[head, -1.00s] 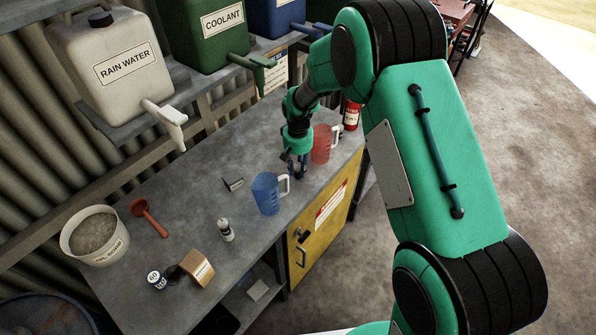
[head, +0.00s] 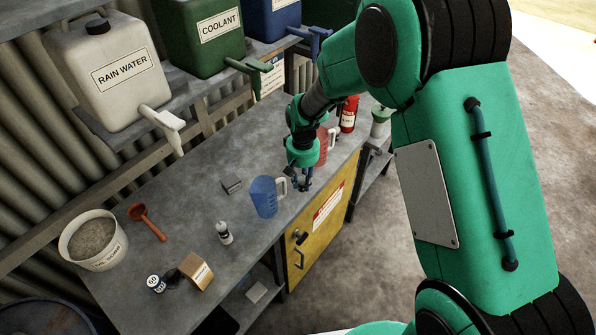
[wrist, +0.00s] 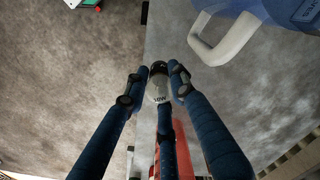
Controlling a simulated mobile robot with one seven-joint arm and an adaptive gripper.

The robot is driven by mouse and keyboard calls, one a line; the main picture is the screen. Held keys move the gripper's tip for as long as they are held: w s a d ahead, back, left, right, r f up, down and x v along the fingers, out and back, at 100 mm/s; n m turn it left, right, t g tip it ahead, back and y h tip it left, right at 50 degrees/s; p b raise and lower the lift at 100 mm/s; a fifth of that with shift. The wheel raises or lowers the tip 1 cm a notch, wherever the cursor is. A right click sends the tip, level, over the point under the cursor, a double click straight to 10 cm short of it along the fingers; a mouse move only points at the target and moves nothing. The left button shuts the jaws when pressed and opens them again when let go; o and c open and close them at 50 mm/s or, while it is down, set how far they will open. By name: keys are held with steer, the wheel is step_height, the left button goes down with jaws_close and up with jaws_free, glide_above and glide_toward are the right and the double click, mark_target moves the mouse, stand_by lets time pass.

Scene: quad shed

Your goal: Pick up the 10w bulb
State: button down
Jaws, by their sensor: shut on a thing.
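The 10w bulb (wrist: 159,92) shows in the wrist view, a small pale bulb with a dark cap and a "10W" mark. My gripper (wrist: 156,80) is shut on it, with fingers on both sides and a third finger below it in the picture. In the head view my gripper (head: 304,184) is over the workbench, just right of the blue jug's handle, near the front edge. The bulb is too small and hidden to make out there. I cannot tell whether it touches the bench.
The blue jug (head: 264,198) stands close on the left; it also shows in the wrist view (wrist: 272,8). A red jug (head: 322,150) is behind my gripper. A small white bottle-like item (head: 223,233), cardboard box (head: 196,272) and bucket (head: 68,246) stand further left.

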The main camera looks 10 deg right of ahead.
steer(key=s+d, duration=0.1)
steer(key=s, duration=0.6)
steer(key=shift+s+d+r, duration=0.15)
steer(key=shift+s+r, duration=0.1)
steer(key=shift+r, duration=0.1)
